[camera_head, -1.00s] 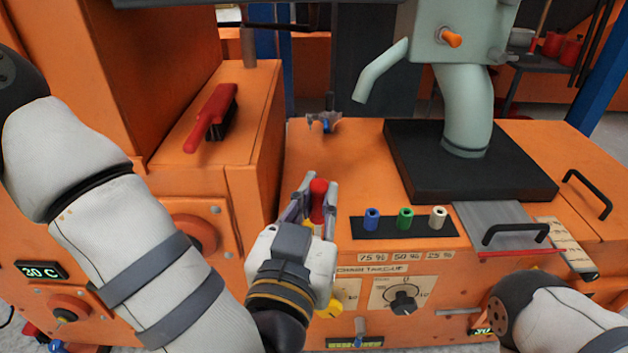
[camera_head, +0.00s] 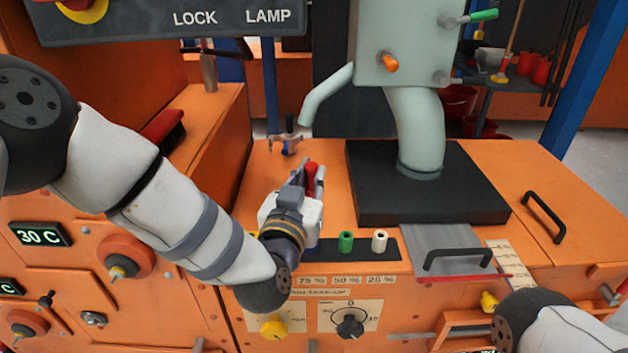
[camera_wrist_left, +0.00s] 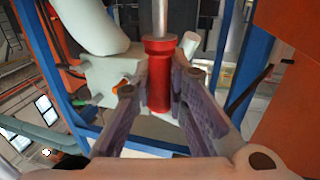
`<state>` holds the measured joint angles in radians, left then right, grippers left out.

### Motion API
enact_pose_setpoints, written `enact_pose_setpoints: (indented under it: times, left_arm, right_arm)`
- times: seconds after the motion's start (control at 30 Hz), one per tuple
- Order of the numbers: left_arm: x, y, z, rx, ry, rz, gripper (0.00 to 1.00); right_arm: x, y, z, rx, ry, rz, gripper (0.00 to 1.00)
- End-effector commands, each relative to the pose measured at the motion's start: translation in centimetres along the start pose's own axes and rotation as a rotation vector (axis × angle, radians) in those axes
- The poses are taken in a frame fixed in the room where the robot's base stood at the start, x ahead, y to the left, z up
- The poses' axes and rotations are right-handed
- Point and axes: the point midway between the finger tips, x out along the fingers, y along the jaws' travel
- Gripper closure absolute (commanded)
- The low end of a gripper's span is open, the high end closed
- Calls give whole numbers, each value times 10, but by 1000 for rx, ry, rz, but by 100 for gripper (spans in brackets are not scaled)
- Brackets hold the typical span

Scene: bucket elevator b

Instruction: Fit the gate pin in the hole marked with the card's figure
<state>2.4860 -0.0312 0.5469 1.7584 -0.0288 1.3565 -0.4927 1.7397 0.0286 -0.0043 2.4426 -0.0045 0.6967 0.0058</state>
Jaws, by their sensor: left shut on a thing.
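My left gripper (camera_head: 303,178) is shut on a pin with a red handle (camera_head: 312,180). In the left wrist view the red handle (camera_wrist_left: 159,78) stands between the fingers, with a bare metal shaft (camera_wrist_left: 160,18) beyond it. The gripper is above the orange deck, behind the dark strip (camera_head: 363,247). A green tube (camera_head: 346,241) and a white tube (camera_head: 380,240) stand on this strip. Plates below read 75 % (camera_head: 311,281), 50 % (camera_head: 346,281) and 25 % (camera_head: 382,282). A pale marked strip (camera_head: 505,262) lies beside the grey gate plate (camera_head: 440,240); its figures are unreadable. My right gripper is out of view.
A black block (camera_head: 420,195) carries the pale green spout (camera_head: 418,130). A black handle (camera_head: 457,258) crosses the gate plate, and another (camera_head: 542,215) is on the right deck. A small clamp-like fitting (camera_head: 287,143) is behind the gripper. Deck between is clear.

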Motion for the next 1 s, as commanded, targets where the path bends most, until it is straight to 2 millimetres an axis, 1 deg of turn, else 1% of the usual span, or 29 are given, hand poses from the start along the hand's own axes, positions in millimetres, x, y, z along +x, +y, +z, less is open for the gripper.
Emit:
enact_pose_setpoints:
  times: [0.17,0.27,0.7,0.83,1.0]
  left_arm:
    - [0,0,-1,0,1,0,100]
    - [0,1,-2,1,1,0,100]
    - [0,0,51,-1,-3,-1,100]
    - [0,0,58,-1,0,-1,100]
    - [0,0,58,0,1,-1,100]
  right_arm:
    - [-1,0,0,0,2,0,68]
    - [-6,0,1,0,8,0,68]
    - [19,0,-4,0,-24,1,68]
    - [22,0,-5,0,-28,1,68]
    - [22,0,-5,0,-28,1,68]
